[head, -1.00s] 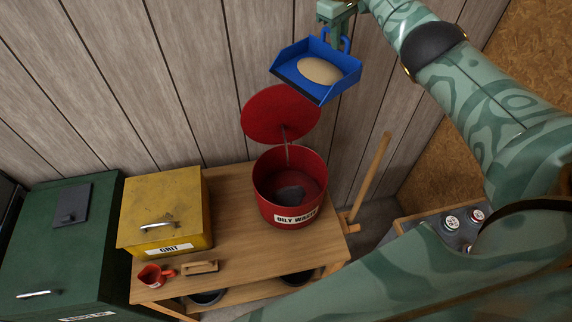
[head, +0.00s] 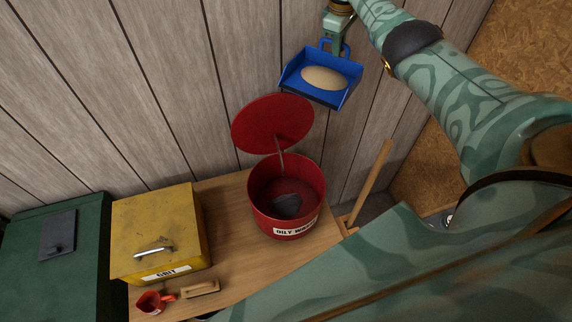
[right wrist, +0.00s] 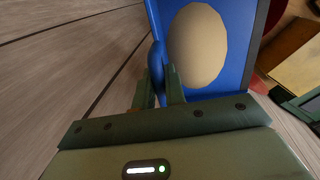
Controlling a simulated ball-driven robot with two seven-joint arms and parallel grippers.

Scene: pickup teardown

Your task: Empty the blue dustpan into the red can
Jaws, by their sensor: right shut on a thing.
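The blue dustpan (head: 296,84) is held up near the plank wall, above and behind the red can, with a rounded tan heap (head: 324,78) in it. My right gripper (head: 334,46) is shut on its blue handle; the right wrist view shows the fingers (right wrist: 160,88) on either side of the handle (right wrist: 156,62). The red can (head: 300,208), labelled as oily waste, stands on the wooden bench with its round lid (head: 272,124) raised. Something dark (head: 286,206) lies inside it. My left gripper is not seen.
A yellow grit box (head: 158,232) stands left of the can, with a green cabinet (head: 56,262) beyond. A red scoop (head: 154,301) and a wooden-backed brush (head: 201,288) lie at the bench's front. A wooden handle (head: 371,180) leans right of the can.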

